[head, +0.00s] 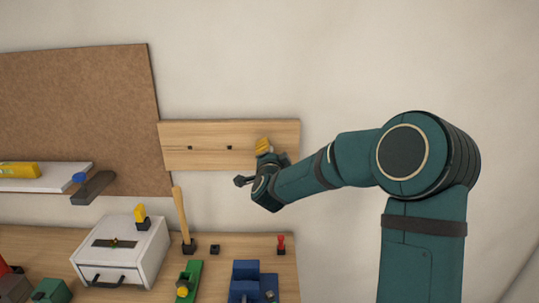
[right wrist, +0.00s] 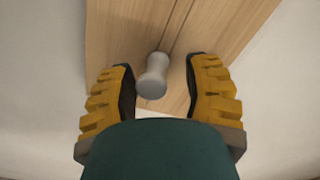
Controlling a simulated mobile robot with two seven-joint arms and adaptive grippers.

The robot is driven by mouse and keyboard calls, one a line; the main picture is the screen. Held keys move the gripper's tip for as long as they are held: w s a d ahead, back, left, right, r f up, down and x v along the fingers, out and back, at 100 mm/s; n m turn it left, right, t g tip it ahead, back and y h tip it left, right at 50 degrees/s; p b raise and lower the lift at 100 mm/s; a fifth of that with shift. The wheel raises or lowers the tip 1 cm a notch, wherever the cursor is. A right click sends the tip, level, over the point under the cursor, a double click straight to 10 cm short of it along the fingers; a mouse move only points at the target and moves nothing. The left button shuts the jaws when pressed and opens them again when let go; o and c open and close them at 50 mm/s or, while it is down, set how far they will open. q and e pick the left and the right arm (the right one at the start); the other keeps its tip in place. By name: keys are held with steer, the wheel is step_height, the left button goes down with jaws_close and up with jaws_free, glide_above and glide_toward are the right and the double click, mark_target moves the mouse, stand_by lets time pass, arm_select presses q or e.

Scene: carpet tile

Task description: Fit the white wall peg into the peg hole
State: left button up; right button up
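The wooden wall board (head: 180,158) hangs on the wall, with two dark peg holes (head: 229,147) visible in it. My right gripper (head: 263,147) is at the right part of this board. In the right wrist view its two yellow fingers (right wrist: 160,72) are open, with a gap on either side of the white peg (right wrist: 153,78). The peg stands between the fingers with its rounded head toward the camera and the wooden board behind it. Its far end is not clear, so I cannot tell whether it sits in a hole. The gripper hides the peg in the head view. My left gripper is not in view.
Below is a workbench (head: 225,268) with a white drawer box (head: 140,256), a wooden-handled tool (head: 182,215), a blue block (head: 244,280) and a red-topped piece (head: 281,243). A shelf (head: 50,184) and brown panel (head: 70,110) are at left.

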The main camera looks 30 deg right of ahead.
steer(key=shift+s+a, duration=0.1)
steer(key=v, duration=1.1)
steer(key=shift+s+a, duration=0.25)
steer(key=shift+s, duration=0.05)
